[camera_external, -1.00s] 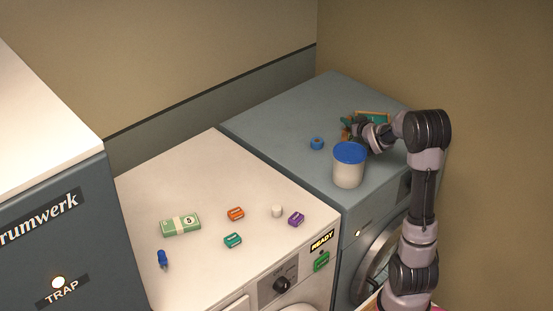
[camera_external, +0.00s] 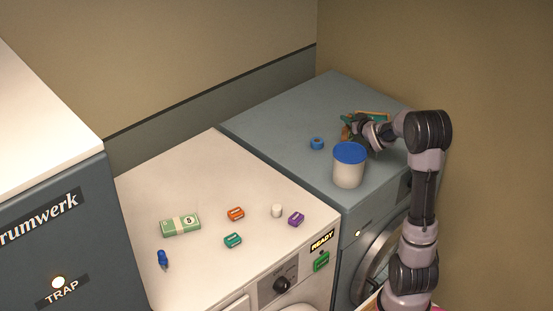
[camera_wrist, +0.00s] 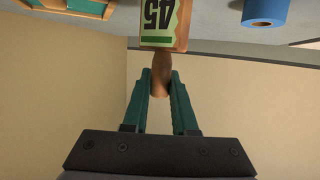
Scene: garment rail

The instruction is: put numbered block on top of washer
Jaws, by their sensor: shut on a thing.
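The numbered block (camera_wrist: 160,20) shows in the wrist view as a wooden block with a green-and-pale label reading 45, upside down. A brown rounded stem (camera_wrist: 160,82) projects from it between my green fingers. My gripper (camera_wrist: 160,88) is shut on this stem. In the external view my gripper (camera_external: 357,131) is over the back of the blue-grey machine (camera_external: 285,120), behind a white tub, and largely hides the block. I cannot tell whether the block touches the top. A white front-loading machine (camera_external: 200,270) with a READY label stands left of it; which machine is the washer is unclear.
A white tub with a blue lid (camera_external: 347,168) stands close in front of my gripper. A blue ring (camera_external: 317,143) and a teal-and-wood item (camera_external: 375,117) lie nearby. The white top holds a banknote bundle (camera_external: 180,224), a blue item (camera_external: 162,259) and several small blocks, with bare areas between.

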